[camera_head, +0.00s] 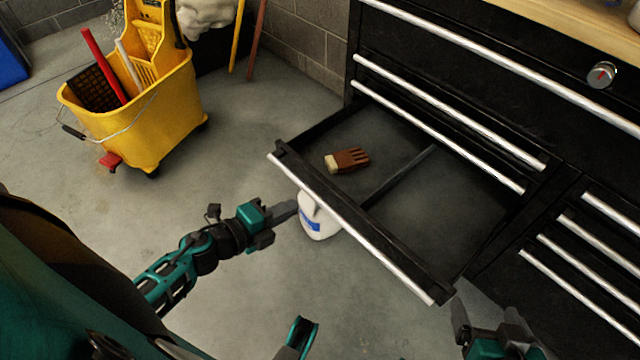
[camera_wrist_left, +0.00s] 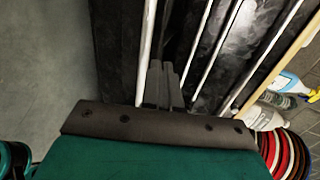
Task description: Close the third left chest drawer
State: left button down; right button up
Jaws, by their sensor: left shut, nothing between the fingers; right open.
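The third left drawer (camera_head: 400,215) of the black chest is pulled far out, with a silver handle strip (camera_head: 350,228) along its front edge. A brown glove-like item with a pale cuff (camera_head: 347,160) lies inside it, left of a divider. My left gripper (camera_head: 292,208) is shut and empty, close to the left part of the drawer front; I cannot tell if it touches. In the left wrist view its fingers (camera_wrist_left: 161,85) are together beside a silver handle strip. My right gripper (camera_head: 488,318) is open and empty near the drawer's front right corner, partly cut off by the picture's edge.
A white jug (camera_head: 318,222) stands on the floor below the drawer front. A yellow mop bucket (camera_head: 140,115) stands at the left. Shut drawers with silver handles (camera_head: 590,245) are at the right. Grey floor (camera_head: 240,130) is free between bucket and chest.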

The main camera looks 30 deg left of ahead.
aim_at(330, 188)
pick_arm(q)
jog(key=b+x, duration=0.1)
jog(key=x, duration=0.7)
jog(key=shift+w+d+f+b, duration=0.15)
jog(key=shift+w+b, duration=0.15)
jog(key=shift+w, duration=0.35)
pick_arm(e)
jog(key=shift+a+f, duration=0.35)
jog(key=shift+f, duration=0.05)
